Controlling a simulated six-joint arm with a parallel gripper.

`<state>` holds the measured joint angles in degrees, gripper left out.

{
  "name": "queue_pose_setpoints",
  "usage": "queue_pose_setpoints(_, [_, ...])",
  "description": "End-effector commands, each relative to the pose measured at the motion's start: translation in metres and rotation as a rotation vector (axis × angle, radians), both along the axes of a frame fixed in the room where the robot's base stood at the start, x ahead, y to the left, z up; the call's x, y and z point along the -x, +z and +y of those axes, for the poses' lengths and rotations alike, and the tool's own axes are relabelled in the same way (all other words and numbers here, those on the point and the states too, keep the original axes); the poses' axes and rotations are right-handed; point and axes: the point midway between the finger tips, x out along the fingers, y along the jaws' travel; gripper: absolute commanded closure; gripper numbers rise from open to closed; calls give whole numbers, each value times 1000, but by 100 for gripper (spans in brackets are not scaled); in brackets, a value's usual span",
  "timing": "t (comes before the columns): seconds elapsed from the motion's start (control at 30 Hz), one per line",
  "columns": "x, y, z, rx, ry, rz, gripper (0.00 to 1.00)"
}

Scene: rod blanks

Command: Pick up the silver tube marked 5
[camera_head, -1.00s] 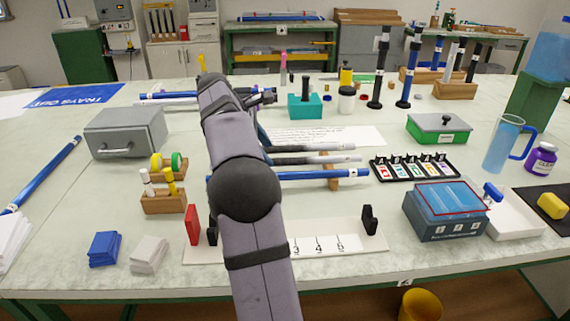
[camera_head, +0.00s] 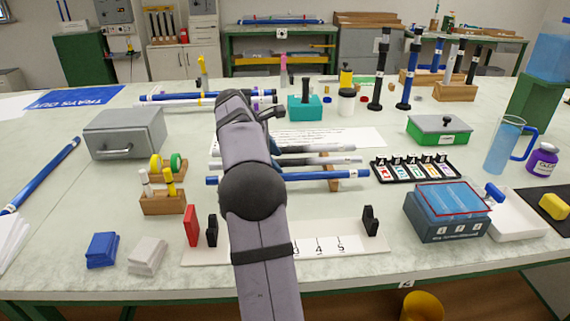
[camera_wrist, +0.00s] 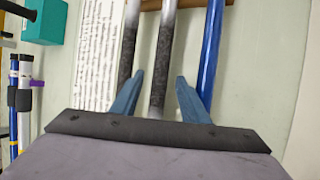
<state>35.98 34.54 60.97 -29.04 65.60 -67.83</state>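Three tubes lie side by side across a wooden support (camera_head: 333,184): a rear silver-and-dark tube (camera_head: 315,148), a middle silver-and-dark tube (camera_head: 325,161) and a front blue tube (camera_head: 315,175). No mark 5 on a tube is legible. In the wrist view, my gripper (camera_wrist: 160,76) is open, its blue fingers spread either side of the middle tube (camera_wrist: 165,45). The rear tube (camera_wrist: 130,45) is beside the left finger and the blue tube (camera_wrist: 210,45) beside the right finger. I cannot tell how far above the tubes the fingertips are.
A printed sheet (camera_head: 365,136) lies behind the tubes. A white numbered board (camera_head: 345,245) with black uprights is in front. A black rack of coloured labels (camera_head: 410,168) and a blue box (camera_head: 445,215) are at right. A teal block (camera_head: 304,108) stands behind.

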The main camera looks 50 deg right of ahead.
Motion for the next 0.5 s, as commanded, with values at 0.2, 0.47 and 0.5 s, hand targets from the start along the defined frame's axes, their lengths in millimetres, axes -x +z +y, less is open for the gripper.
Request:
queue_pose_setpoints(0.2, [0, 0, 0, 0, 0, 0, 100])
queue_pose_setpoints(0.47, [0, 1, 0, 1, 0, -1, 100])
queue_pose_setpoints(0.5, [0, 3, 0, 1, 0, -1, 100])
